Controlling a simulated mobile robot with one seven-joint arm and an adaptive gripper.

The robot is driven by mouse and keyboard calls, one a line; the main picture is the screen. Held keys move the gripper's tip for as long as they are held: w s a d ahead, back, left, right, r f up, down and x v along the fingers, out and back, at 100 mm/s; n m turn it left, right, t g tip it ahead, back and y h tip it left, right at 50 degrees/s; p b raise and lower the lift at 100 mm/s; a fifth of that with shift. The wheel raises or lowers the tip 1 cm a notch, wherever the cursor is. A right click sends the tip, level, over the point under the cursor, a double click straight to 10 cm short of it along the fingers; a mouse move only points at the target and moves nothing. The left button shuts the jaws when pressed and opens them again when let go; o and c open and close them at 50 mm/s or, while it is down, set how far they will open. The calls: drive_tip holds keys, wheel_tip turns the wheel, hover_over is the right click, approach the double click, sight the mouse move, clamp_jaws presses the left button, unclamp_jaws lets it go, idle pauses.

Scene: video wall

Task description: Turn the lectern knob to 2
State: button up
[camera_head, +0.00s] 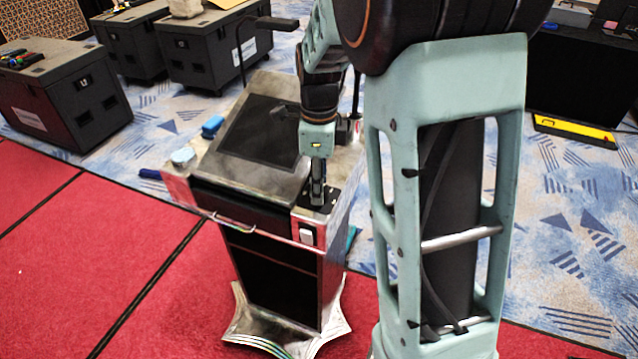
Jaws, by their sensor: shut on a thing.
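The lectern (181,184) stands in the middle of the view with a sloped top and a dark inset panel (262,130). My gripper (317,196) points down at a small black control plate (328,205) at the lectern's right front corner. Its fingers are shut on the knob there, which they hide. I cannot read the knob's markings or its setting.
Dark wheeled cases (65,95) stand behind left. A yellow-edged object (575,130) lies at right. Red carpet is clear at front left.

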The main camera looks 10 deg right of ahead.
drive_tip(key=o, duration=1.2)
drive_tip(key=shift+c, duration=0.2)
wheel_tip(320, 180, up, 12)
